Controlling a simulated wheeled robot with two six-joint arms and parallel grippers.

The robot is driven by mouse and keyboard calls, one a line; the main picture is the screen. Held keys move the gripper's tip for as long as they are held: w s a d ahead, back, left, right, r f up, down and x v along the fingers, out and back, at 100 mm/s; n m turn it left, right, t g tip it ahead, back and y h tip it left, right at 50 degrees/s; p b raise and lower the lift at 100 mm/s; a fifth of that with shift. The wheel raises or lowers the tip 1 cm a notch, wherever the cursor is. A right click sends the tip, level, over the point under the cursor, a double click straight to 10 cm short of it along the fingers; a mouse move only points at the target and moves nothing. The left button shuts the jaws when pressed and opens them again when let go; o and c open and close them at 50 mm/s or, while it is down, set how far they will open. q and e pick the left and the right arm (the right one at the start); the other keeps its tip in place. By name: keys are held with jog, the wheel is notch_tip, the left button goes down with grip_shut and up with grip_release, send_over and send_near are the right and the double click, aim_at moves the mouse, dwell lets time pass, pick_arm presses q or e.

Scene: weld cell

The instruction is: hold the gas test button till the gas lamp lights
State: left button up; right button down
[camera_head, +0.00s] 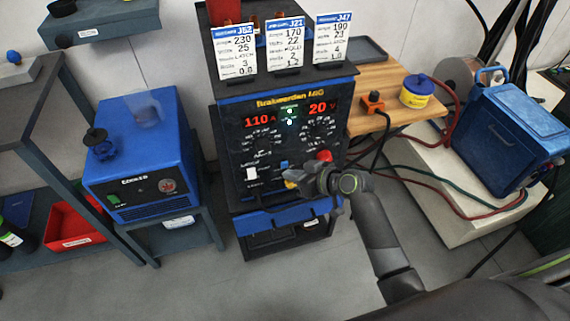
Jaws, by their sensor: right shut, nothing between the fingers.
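The welder (225,120) stands in the middle with a dark front panel, showing a red 110 and a red 20 V. Between the readouts are small lights (290,117), greenish and white; their labels are too small to read. Low on the panel are a white switch (251,173), a small blue part (284,164) and a red knob (324,155). A yellow part shows just beside my right gripper (296,180), mostly hidden by it. I cannot tell which of these is the gas test button. My right gripper is shut and empty, close to the lower panel. My left gripper is out of view.
Three job cards (284,45) stand on the welder's top. A blue cooler unit (143,150) stands left. At right are a wooden shelf (385,80) with a yellow-labelled tin (417,91), a blue box (510,135) and loose hoses.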

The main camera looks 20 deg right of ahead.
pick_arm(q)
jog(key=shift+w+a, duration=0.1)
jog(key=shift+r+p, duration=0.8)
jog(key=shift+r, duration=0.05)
pick_arm(e)
jog(key=s, duration=0.5)
jog(key=shift+d, duration=0.1)
jog(key=shift+f, duration=0.1)
